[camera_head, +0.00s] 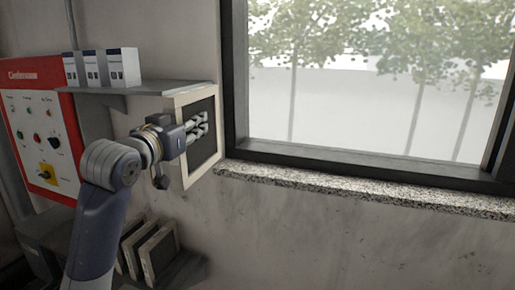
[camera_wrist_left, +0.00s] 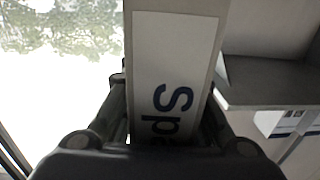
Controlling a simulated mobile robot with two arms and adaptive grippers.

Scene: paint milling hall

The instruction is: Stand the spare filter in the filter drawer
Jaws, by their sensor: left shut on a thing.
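The spare filter (camera_head: 206,148) is a flat panel with a pale frame and a dark face. My left gripper (camera_head: 196,127) is shut on it and holds it upright in front of the wall, beside the shelf end. In the left wrist view, the filter (camera_wrist_left: 177,55) stands between the fingers, its narrow side showing a white label with the blue letters "Spa", partly covered. Below, the filter drawer (camera_head: 190,271) appears as a dark tray holding pale-framed filters (camera_head: 160,252) that stand side by side. My arm hides part of the drawer. My right gripper is not in view.
A grey wall shelf (camera_head: 150,88) carries white boxes (camera_head: 103,68) with blue labels. A red control panel (camera_head: 45,130) hangs at the left. A window with a granite sill (camera_head: 350,199) is on the right. The wall below the sill is clear.

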